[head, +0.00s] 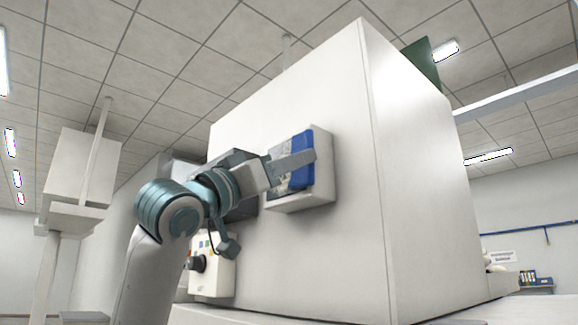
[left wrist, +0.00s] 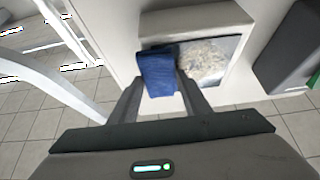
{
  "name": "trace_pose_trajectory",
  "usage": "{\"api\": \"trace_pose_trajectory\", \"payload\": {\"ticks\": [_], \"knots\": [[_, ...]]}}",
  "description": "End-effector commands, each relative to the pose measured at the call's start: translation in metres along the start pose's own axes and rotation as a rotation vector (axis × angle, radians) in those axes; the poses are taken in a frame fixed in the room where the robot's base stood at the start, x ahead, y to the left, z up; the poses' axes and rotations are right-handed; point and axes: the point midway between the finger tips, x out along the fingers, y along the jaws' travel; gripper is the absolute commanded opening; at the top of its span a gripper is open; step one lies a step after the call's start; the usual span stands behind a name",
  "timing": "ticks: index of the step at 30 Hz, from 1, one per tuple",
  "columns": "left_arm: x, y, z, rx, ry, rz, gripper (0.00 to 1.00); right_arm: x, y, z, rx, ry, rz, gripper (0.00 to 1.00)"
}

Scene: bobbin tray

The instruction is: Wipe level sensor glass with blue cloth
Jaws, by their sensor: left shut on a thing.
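The level sensor is a white box (head: 318,192) fixed to the side of a large white cabinet. Its glass (left wrist: 208,60) shows in the left wrist view with a pale, mottled smear over it. The blue cloth (head: 303,172) lies against the sensor's face in the head view; it also shows in the left wrist view (left wrist: 158,72), over the glass's left part. My left gripper (head: 306,160) is shut on the cloth, and the fingers show on either side of it in the left wrist view (left wrist: 160,88). My right gripper is not in view.
The large white cabinet (head: 410,190) fills the middle. A control box (head: 212,270) with a black knob and coloured buttons sits below my left arm. A dark grey panel (left wrist: 290,50) stands right of the sensor. A white post-mounted box (head: 80,170) stands at the left.

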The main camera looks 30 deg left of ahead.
Motion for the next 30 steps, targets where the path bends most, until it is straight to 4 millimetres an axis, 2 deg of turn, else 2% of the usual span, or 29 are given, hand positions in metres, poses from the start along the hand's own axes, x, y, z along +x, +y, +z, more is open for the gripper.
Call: {"api": "trace_pose_trajectory", "payload": {"ticks": [14, 30], "knots": [[0.001, -0.003, -0.001, -0.001, -0.002, -0.002, 0.25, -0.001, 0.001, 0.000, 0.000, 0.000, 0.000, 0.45], [0.002, -0.037, 0.000, -0.001, -0.002, -0.002, 0.25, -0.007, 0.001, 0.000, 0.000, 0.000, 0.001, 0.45]]}}
